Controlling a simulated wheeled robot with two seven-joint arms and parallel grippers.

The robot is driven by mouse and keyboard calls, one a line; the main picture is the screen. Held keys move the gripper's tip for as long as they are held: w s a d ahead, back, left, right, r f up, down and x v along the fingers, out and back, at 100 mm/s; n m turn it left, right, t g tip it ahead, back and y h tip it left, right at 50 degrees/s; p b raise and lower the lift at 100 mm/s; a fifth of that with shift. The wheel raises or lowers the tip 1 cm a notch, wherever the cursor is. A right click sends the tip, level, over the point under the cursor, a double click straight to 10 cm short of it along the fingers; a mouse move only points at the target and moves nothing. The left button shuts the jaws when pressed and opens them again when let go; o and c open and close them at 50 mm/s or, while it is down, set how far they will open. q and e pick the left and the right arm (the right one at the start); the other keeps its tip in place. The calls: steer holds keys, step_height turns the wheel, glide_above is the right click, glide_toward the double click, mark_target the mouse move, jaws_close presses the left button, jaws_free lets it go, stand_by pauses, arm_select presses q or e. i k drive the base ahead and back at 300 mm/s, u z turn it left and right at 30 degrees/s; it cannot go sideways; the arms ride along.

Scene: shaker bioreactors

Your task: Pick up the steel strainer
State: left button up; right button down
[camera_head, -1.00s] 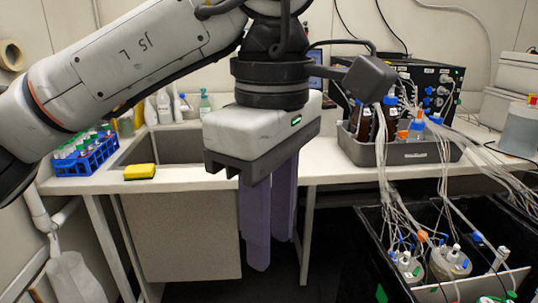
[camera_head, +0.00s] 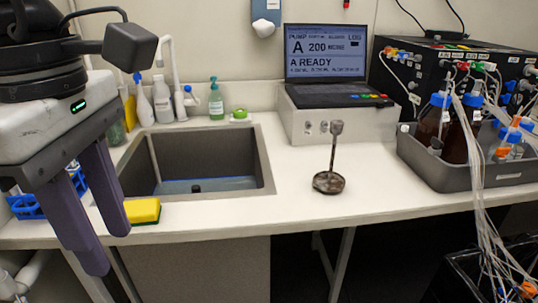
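The steel strainer (camera_head: 330,181) rests on the white counter, to the right of the sink and in front of the laptop. Its round, dark metal bowl lies on the counter and its handle rises up from it. My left gripper (camera_head: 108,245) is at the left of the view, with its two purple fingers pointing down in front of the counter edge. The fingers are a gap apart with nothing between them. It is well to the left of the strainer. My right gripper is not in view.
A yellow sponge (camera_head: 143,211) lies by the sink (camera_head: 196,163), close to my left fingers. A laptop (camera_head: 327,64) sits on a white box behind the strainer. A grey tray (camera_head: 412,152) with bottles and tubing stands at right. The counter around the strainer is clear.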

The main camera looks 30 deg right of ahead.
mark_target(330, 180)
steer(key=z, duration=0.4)
steer(key=i, duration=0.95)
steer(key=z, duration=1.25)
steer(key=i, duration=0.35)
steer(key=z, duration=0.4)
